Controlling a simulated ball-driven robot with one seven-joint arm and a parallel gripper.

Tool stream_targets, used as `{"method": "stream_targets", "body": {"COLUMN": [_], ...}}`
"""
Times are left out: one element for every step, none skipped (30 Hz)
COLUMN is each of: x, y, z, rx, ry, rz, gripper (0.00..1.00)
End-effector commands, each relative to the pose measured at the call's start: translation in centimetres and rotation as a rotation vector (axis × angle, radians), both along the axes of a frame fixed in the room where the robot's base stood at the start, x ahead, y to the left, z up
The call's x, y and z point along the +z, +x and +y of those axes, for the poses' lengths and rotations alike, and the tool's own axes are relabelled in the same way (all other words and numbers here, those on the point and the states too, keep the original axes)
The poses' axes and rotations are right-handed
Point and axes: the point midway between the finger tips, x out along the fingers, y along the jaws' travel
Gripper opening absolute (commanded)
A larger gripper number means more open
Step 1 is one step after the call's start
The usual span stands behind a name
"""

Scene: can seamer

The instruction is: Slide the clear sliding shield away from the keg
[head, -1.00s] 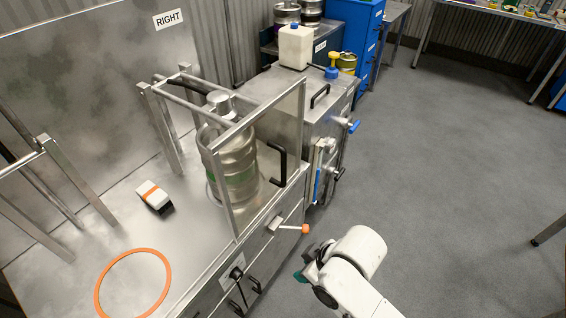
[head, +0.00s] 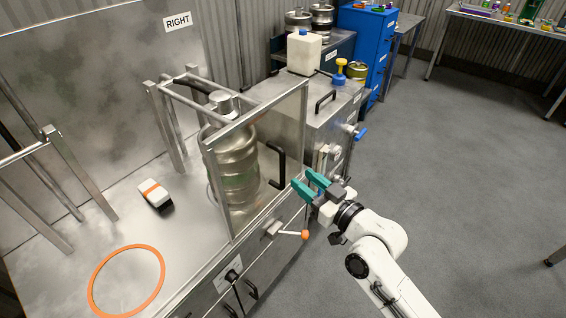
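The clear sliding shield (head: 258,198) is a see-through panel in a metal frame. It stands in front of the keg (head: 234,160), a steel keg upright on the bench. A black handle (head: 281,166) sits at the right part of the shield. My gripper (head: 303,184), with teal fingers, is just right of the handle and slightly lower in the picture. Its two fingers are apart and empty. I see no contact with the handle, though the depth gap is hard to judge.
An orange-knobbed lever (head: 304,234) sticks out below the shield. A steel cabinet (head: 312,105) stands behind to the right. The floor (head: 460,190) at right is open.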

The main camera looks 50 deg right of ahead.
Motion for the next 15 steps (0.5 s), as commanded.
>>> {"method": "stream_targets", "body": {"x": [0.3,0.3,0.3,0.2,0.3,0.2,0.3,0.2,0.2,0.2,0.2,0.1,0.1,0.1,0.1], "y": [0.9,1.3,2.0,2.5,3.1,3.7,4.2,4.7,5.3,5.7,6.2,6.7,7.0,7.3,7.7], "z": [-0.1,-0.2,-0.3,-0.4,-0.4,-0.5,-0.6,-0.7,-0.8,-0.9,-0.9,-1.0,-1.1,-1.2,-1.2], "rx": [0.000,0.000,0.000,0.001,0.001,0.001,0.001,0.001,0.001,0.001,0.001,0.001,0.001,0.000,0.000], "ry": [0.001,0.001,0.002,0.003,0.003,0.003,0.003,0.003,0.003,0.002,0.002,0.003,0.002,0.002,0.002], "rz": [-0.003,-0.003,-0.002,-0.001,-0.002,-0.002,-0.002,-0.001,-0.001,-0.001,-0.001,0.000,-0.001,0.000,0.001], "gripper": [0.38,0.38,0.38,0.38,0.38,0.38,0.38,0.38,0.38,0.38,0.38,0.38,0.38,0.38,0.38]}}
